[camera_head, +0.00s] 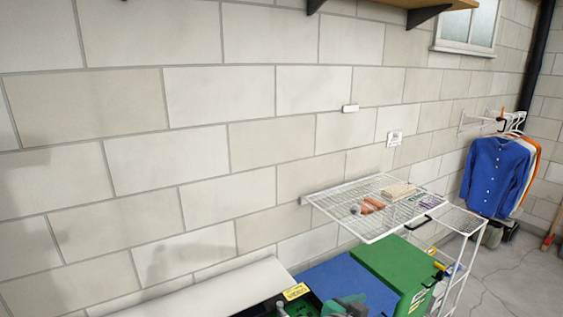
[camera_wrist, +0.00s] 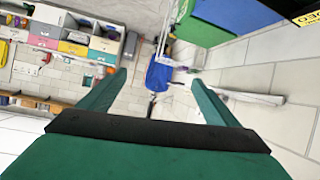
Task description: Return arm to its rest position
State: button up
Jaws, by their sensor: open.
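My gripper (camera_wrist: 155,88) is in the wrist view, with two green fingers spread wide and a black bar across their base. It is open, and nothing lies between the fingers. Past the fingertips, far off, a blue shirt (camera_wrist: 158,75) hangs. In the head view some green and dark parts show at the bottom edge, near the blue box, and I cannot tell whether they are my gripper.
A white wire shelf (camera_head: 340,205) carries several small items. A green box (camera_head: 395,268) and a blue box (camera_head: 345,284) stand below it. A blue shirt (camera_head: 494,170) hangs at the right. A wooden shelf (camera_head: 440,4) is high on the block wall.

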jog(key=s+a+f+n+t+y, duration=0.1)
jog(key=s+a+f+n+t, duration=0.2)
jog(key=f, duration=0.5)
jog(key=s+a+f+n+t+y, duration=0.1)
jog(key=a+f+n+y, duration=0.2)
jog(key=f, duration=0.4)
jog(key=s+a+f+n+t+y, duration=0.1)
jog(key=s+a+f+n+y, duration=0.15)
jog(key=s+a+f, duration=0.55)
jog(key=s+a+r+t+y, duration=0.1)
jog(key=s+a, duration=0.3)
jog(key=s, duration=0.9)
jog(key=s+a+r+t+y, duration=0.1)
jog(key=s+a, duration=0.3)
jog(key=s, duration=0.8)
jog(key=shift+s+a+r+n+y, duration=0.35)
jog(key=shift+r+y, duration=0.4)
jog(key=shift+y, duration=0.1)
